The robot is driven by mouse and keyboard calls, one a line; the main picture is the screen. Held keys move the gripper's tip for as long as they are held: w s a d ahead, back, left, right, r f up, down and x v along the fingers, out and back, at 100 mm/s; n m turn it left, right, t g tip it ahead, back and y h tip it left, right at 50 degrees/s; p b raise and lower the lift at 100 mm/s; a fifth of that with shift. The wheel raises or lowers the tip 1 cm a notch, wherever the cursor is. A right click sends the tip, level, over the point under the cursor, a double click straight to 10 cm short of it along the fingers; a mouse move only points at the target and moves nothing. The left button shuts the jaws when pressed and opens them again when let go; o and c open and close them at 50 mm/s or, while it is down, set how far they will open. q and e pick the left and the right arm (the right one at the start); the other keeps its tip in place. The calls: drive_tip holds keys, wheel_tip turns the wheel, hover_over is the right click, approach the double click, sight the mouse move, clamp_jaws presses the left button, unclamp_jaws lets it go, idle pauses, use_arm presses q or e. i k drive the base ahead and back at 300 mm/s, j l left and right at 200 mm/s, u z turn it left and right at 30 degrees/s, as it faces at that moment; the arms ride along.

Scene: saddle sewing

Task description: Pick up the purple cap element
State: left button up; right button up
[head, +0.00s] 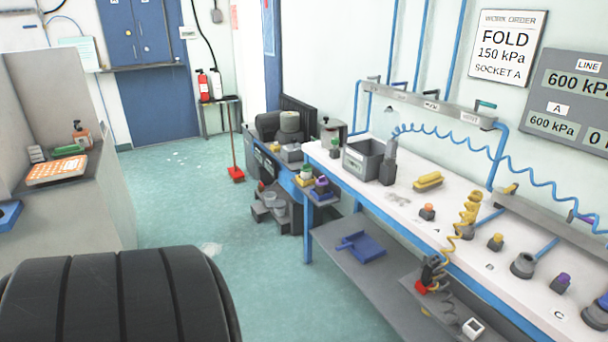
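Several purple-topped pieces show in the head view, and I cannot tell which is the purple cap element. One small grey piece with a purple top (563,280) stands on the white bench (400,207) at the right, near the letter C. A purple piece (321,184) sits on a low blue stand at the bench's far left end. Another purple bit (584,217) shows at the right edge by the grey rail. Neither of my grippers is in view.
Yellow and orange-topped pieces (427,211) and a grey bin (363,159) stand on the bench. A coiled blue hose (470,140) hangs above it. A blue tray (361,246) lies on the lower shelf. Green floor (190,185) is open. A dark ribbed form (115,300) fills the lower left.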

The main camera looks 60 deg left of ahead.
sight(321, 184)
drive_tip(key=i+u, duration=0.15)
drive_tip(key=u, duration=1.75)
